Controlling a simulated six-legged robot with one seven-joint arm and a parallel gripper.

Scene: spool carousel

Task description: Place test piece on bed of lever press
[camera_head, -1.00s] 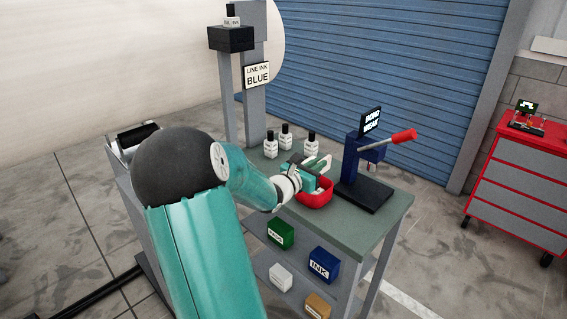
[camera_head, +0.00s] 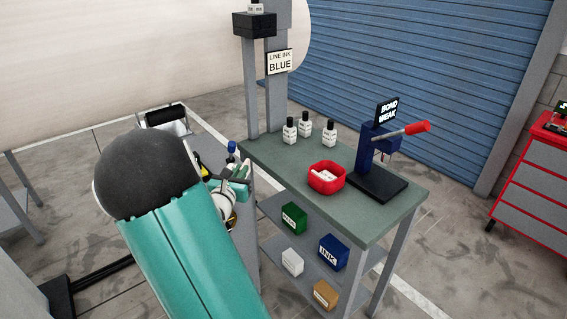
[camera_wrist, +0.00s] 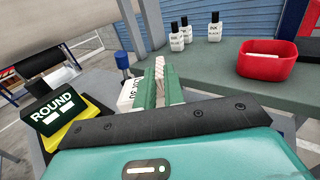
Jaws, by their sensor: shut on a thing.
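My gripper (camera_wrist: 160,95) is shut on a pale, ridged strip, seen as the test piece (camera_wrist: 159,68), upright between the green fingers in the wrist view. In the head view my gripper (camera_head: 238,186) is left of the green-grey table, partly hidden by my arm. The lever press (camera_head: 372,155) stands at the table's right end. It is blue with a red-tipped lever and a sign reading BOND WEAK. Its dark bed (camera_head: 378,186) looks clear.
A red bin (camera_head: 327,180) with white pieces sits left of the press; it also shows in the wrist view (camera_wrist: 266,62). Several bottles (camera_head: 305,128) stand behind it on the table (camera_head: 290,178). A box marked ROUND (camera_wrist: 55,110) is left of my gripper.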

